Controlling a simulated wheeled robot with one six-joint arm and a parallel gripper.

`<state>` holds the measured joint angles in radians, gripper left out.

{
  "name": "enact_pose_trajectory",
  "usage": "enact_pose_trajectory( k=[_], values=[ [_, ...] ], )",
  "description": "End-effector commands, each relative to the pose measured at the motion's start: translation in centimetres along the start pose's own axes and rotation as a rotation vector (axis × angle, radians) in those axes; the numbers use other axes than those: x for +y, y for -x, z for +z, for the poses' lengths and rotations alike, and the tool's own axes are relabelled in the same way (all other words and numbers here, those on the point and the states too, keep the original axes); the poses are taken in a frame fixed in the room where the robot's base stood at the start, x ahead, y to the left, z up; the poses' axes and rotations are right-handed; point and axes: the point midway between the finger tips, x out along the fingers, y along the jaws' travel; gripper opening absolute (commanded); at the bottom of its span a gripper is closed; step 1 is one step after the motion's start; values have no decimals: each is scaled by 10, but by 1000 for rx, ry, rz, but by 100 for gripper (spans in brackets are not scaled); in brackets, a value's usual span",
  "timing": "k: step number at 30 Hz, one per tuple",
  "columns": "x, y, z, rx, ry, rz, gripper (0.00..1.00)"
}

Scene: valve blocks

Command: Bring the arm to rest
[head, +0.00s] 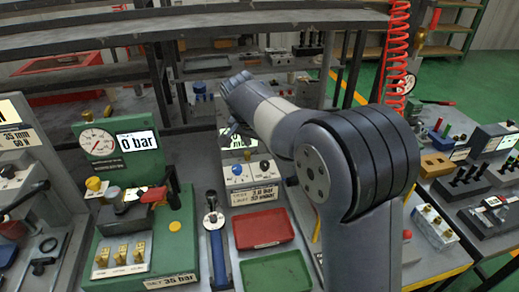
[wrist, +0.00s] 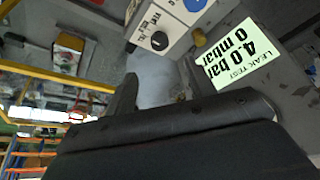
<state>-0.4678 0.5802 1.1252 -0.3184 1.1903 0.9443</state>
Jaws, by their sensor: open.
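My arm rises at the right of the middle in the head view and reaches toward the back left, over the bench. My gripper (wrist: 195,98) shows in the wrist view as dark fingers standing apart, with nothing between them. In the head view my gripper (head: 232,130) is mostly hidden behind my wrist, with a dark fingertip showing near the leak test unit. The leak test unit (head: 252,172) stands just beyond and below it, with knobs and a display (wrist: 237,57) reading 4.0 bar and 0 mbar in the wrist view. No held object shows.
A red tray (head: 263,228) and a green tray (head: 275,272) lie in front of the unit. The green test stand (head: 135,215) with a gauge and a 0 bar display is at left. Shelves (head: 200,30) span the back. A red coiled hose (head: 397,50) hangs at right.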

Motion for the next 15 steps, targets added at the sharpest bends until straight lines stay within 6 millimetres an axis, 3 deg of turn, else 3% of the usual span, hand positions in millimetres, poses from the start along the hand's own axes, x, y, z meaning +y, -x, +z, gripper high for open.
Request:
enact_pose_trajectory(
  k=[10, 15],
  values=[
    [0, 1, 0, -1, 0, 1, 52],
    [0, -10, 0, -3, 0, 3, 52]
  ],
)
